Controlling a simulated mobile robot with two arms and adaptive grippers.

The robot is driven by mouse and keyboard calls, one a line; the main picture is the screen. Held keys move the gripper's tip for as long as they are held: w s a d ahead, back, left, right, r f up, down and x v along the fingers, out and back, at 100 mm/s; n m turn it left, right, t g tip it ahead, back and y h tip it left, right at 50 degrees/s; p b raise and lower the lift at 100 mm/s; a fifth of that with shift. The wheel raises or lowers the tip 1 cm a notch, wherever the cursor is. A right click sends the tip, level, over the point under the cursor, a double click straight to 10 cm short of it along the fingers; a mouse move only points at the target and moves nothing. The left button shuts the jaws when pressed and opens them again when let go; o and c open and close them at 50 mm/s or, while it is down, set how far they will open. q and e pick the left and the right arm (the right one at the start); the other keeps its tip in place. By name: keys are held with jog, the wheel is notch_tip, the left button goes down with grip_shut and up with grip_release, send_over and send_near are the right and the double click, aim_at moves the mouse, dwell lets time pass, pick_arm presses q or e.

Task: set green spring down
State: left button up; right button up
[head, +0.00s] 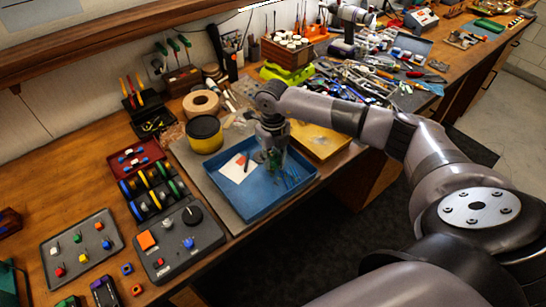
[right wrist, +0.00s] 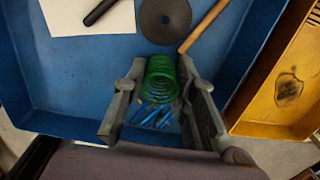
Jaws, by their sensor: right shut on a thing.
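My right gripper (head: 270,157) reaches down into the blue tray (head: 257,199) on the workbench. In the right wrist view, its two grey fingers (right wrist: 159,82) are shut on the green spring (right wrist: 161,84), one on either side. The coils face the camera. I cannot tell whether the spring touches the tray floor. Several blue springs (right wrist: 153,115) lie in the tray close by the fingers. My left gripper is not in view.
The tray also holds white paper (right wrist: 65,18), a black pen (right wrist: 100,11), a dark disc (right wrist: 164,15) and a wooden rod (right wrist: 203,26). A yellow tray (head: 318,145) stands to the right. A yellow-black round container (head: 204,136) stands left. Bare blue floor shows at the tray's front.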

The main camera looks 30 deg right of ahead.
jog(key=shift+f, duration=0.1)
jog(key=o, duration=0.8)
jog(key=shift+r, duration=0.25)
jog(key=shift+w+r+b, duration=0.1)
jog(key=shift+r+b, duration=0.2)
jog(key=shift+r, duration=0.1)
notch_tip(320, 180, up, 11)
jog(key=b, duration=0.3)
jog(key=shift+s+f, duration=0.1)
jog(key=shift+s, duration=0.1)
